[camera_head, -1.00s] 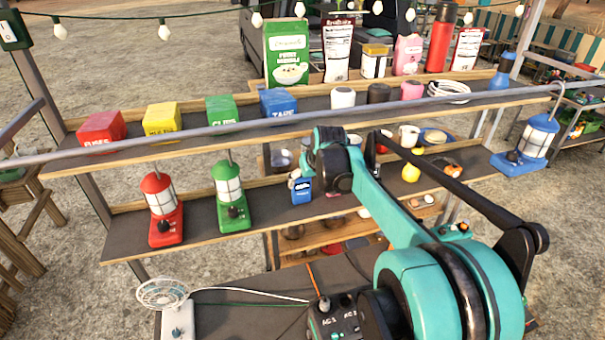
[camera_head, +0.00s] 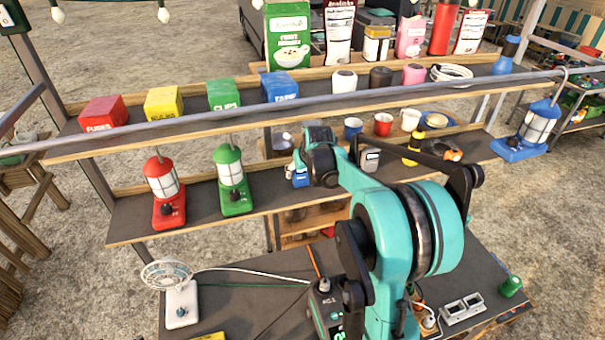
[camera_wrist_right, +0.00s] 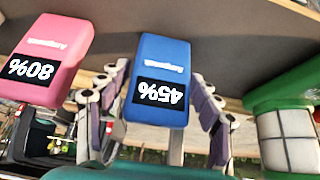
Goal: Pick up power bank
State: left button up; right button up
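A blue power bank (camera_wrist_right: 160,75) with a 45% display appears upside down in the right wrist view. My right gripper (camera_wrist_right: 160,82) is open, with one finger on each side of it; whether either finger touches it I cannot tell. A pink power bank (camera_wrist_right: 50,55) with an 80% display is to its left in that view. In the head view the blue power bank (camera_head: 300,176) stands on the lower shelf (camera_head: 268,197), right of the green lantern. My left gripper is not in view.
The green lantern (camera_head: 231,180) and red lantern (camera_head: 165,190) stand left on the lower shelf. A metal rail (camera_head: 220,130) crosses in front of the upper shelf. A small fan (camera_head: 178,295) and cables lie on the front table. The lantern also shows in the wrist view (camera_wrist_right: 290,120).

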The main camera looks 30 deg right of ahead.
jog(key=c, duration=0.8)
jog(key=shift+r, duration=0.1)
